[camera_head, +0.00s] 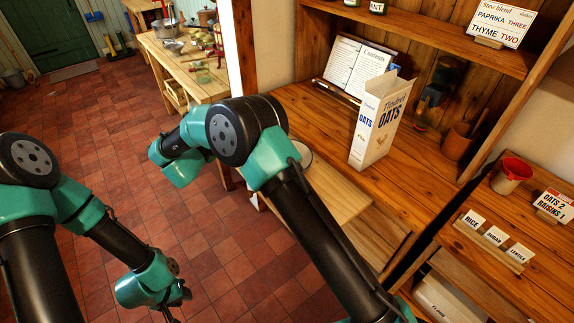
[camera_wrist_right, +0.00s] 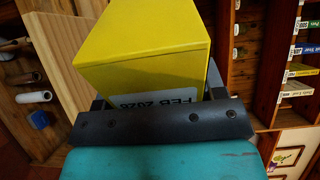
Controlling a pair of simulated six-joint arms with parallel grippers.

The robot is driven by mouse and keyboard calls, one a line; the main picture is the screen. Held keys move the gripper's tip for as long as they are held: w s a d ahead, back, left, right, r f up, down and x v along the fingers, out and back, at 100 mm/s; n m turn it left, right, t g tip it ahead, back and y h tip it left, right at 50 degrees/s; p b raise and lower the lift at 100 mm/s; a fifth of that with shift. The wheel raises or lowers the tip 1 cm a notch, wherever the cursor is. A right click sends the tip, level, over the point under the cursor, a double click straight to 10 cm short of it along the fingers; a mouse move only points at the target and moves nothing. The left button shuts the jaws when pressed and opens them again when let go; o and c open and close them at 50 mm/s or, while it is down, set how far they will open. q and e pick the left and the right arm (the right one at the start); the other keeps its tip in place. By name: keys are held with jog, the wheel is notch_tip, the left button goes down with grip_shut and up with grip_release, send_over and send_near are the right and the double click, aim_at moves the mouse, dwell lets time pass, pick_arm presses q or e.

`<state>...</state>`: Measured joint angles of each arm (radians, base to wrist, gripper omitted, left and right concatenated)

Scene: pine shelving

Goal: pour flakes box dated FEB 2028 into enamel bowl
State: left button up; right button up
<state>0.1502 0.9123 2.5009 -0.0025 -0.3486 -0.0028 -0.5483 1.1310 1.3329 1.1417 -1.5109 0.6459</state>
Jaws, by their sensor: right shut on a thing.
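A yellow box (camera_wrist_right: 140,55) fills the middle of the right wrist view. Its white label (camera_wrist_right: 165,97) reads FEB 2028 upside down. My right gripper (camera_wrist_right: 158,93) is shut on this box, one finger on each side. In the head view the right arm crosses the middle, and its gripper and the yellow box do not show. A pale round rim (camera_head: 304,154) on the wooden surface is mostly hidden behind my right arm; I cannot tell whether it is the enamel bowl. My left gripper (camera_head: 172,314) hangs low over the floor at the bottom edge, its fingers barely showing.
A white Tindrel OATS box (camera_head: 379,120) stands open-topped on the shelf, before an open book (camera_head: 357,66). A red pot (camera_head: 511,175) and cards for rice, sugar and lentils (camera_head: 493,237) are at right.

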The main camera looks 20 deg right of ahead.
jog(key=shift+s+d+r+m, duration=0.15)
jog(key=shift+r+m, duration=0.55)
jog(key=shift+r, duration=0.4)
jog(key=shift+r, duration=0.15)
jog(key=shift+s+d+r+m, duration=0.1)
jog(key=shift+d+r+m, duration=0.05)
jog(key=shift+r+m, duration=0.3)
jog(key=shift+s+d+r+m, duration=0.1)
jog(key=shift+r+m, duration=0.15)
jog(key=shift+r, duration=0.25)
jog(key=shift+r, duration=0.1)
jog(key=shift+s+d+r+m, duration=0.2)
jog(key=shift+d+r+m, duration=0.1)
jog(key=shift+r+m, duration=0.35)
dwell(1.2)
